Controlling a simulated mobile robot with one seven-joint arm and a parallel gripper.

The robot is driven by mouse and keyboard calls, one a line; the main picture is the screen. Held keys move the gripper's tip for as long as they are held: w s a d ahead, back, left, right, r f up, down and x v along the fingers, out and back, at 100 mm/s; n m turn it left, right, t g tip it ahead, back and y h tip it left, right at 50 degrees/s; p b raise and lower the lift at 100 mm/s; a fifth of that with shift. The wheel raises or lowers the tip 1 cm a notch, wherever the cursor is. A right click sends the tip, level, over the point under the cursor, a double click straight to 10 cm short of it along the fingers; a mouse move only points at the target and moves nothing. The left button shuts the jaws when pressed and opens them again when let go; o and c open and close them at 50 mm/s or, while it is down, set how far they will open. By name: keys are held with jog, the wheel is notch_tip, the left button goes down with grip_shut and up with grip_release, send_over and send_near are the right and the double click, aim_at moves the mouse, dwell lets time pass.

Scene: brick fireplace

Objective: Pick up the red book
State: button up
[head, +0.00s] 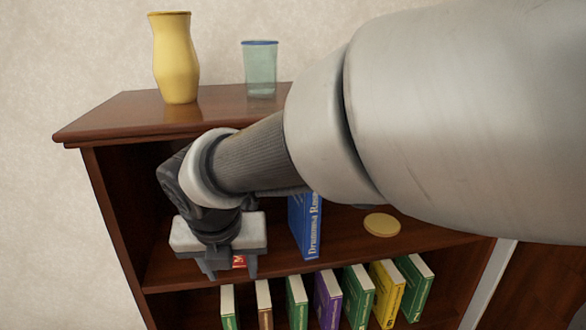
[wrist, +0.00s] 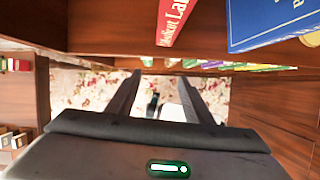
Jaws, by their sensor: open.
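The red book stands on the upper shelf. In the head view only a small red patch of it (head: 239,262) shows between my fingers, the rest hidden behind my gripper. In the wrist view its red spine with white lettering (wrist: 174,22) shows at the top centre, beyond my fingertips. My gripper (head: 230,270) is in front of the book at the shelf's left part. Its two fingers (wrist: 160,82) are apart, with no book between them in the wrist view. Whether a finger touches the book cannot be told.
A blue book (head: 306,226) stands right of the red one, also in the wrist view (wrist: 275,18). A round yellow disc (head: 382,224) lies farther right. Several books (head: 328,298) fill the lower shelf. A yellow vase (head: 175,58) and glass (head: 260,70) stand on top.

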send_near(239, 267)
jog(key=w+f, duration=0.1)
jog(key=w, duration=0.1)
jog(key=shift+x, duration=2.65)
jog(key=shift+a, duration=0.1)
jog(key=shift+c, duration=0.2)
grip_shut()
